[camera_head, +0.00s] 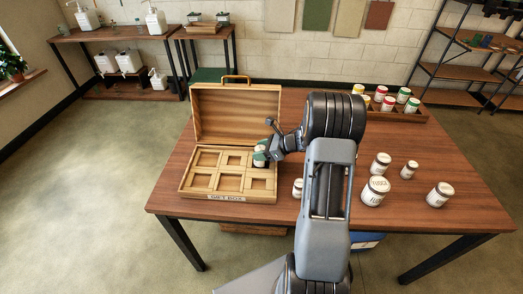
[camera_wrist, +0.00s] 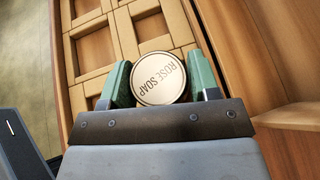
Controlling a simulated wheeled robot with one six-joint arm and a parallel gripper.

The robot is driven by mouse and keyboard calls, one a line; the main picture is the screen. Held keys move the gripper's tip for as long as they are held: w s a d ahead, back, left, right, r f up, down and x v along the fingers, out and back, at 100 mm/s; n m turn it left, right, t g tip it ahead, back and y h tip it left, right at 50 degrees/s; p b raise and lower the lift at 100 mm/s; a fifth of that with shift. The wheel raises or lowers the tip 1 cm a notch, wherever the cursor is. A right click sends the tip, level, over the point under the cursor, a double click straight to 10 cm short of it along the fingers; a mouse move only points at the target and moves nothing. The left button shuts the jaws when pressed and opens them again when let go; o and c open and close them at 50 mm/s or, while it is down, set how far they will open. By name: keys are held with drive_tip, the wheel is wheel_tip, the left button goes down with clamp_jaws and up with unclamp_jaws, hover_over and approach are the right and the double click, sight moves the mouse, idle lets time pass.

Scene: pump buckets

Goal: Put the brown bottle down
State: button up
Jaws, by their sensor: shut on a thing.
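My gripper (camera_head: 264,150) is shut on a bottle with a round cream lid (camera_wrist: 159,78) that reads "ROSE SOAP". Green finger pads press on both sides of it in the wrist view. In the head view the bottle (camera_head: 260,161) is upright at the back right compartment of the open wooden gift box (camera_head: 228,198). My fingers hide much of its body, so its brown colour is hard to confirm. I cannot tell whether its base touches the compartment floor. The other visible compartments are empty.
The box lid (camera_head: 236,115) stands open behind the compartments. A wooden tray (camera_head: 412,116) of colored-lid jars is at the back right.

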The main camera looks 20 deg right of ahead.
drive_tip(key=shift+f, duration=0.2)
drive_tip(key=o, duration=1.1)
drive_tip(key=shift+r, duration=0.1)
